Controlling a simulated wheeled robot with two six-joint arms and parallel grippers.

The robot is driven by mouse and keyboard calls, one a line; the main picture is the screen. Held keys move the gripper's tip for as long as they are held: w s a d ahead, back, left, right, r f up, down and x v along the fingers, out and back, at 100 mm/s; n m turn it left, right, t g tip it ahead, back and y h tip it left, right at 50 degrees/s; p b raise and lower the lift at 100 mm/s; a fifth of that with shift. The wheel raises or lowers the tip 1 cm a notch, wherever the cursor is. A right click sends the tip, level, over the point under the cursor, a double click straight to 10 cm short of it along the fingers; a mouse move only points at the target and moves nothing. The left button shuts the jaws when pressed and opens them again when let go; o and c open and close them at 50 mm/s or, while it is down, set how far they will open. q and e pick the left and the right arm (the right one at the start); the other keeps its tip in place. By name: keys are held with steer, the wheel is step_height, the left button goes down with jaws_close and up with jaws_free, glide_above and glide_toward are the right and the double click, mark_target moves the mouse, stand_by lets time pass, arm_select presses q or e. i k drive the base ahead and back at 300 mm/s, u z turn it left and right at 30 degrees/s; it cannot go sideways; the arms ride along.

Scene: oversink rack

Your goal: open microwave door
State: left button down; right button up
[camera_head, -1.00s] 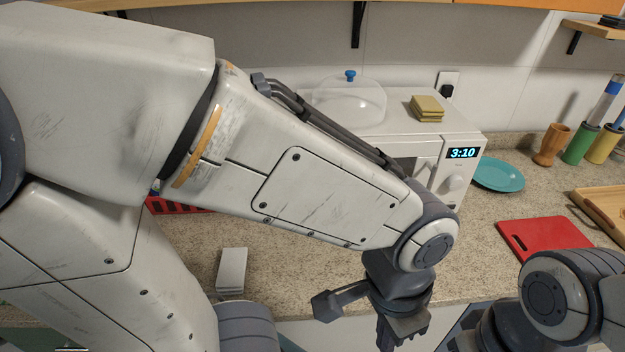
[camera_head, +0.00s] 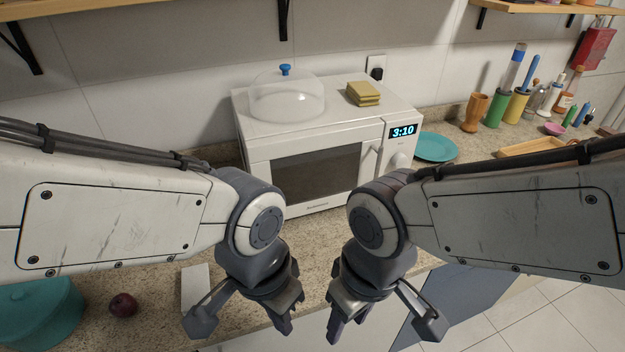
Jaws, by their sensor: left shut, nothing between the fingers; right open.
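The white microwave (camera_head: 262,142) stands on the counter against the wall, its front facing me. Its door (camera_head: 312,174) has a dark window and looks closed. The vertical door handle (camera_head: 371,160) is at the door's right side, left of the panel with the 3:10 display (camera_head: 402,131) and knob. My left gripper (camera_head: 287,325) hangs low in front of the counter, shut and empty. My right gripper (camera_head: 335,328) is close beside it on the right, open and empty. Both are well short of the microwave and apart from the handle. My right forearm hides the area below the panel.
A clear dome with blue knob (camera_head: 287,95) and yellow sponges (camera_head: 363,93) sit on the microwave. A teal plate (camera_head: 434,147) lies right of it. A white block (camera_head: 195,287), plum (camera_head: 123,305) and teal pot (camera_head: 40,315) are at the left front. Cups stand at the right back.

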mark_target(316, 169)
steer(key=u, duration=1.65)
steer(key=k, duration=0.85)
steer(key=z, duration=1.6)
steer(key=i, duration=0.5)
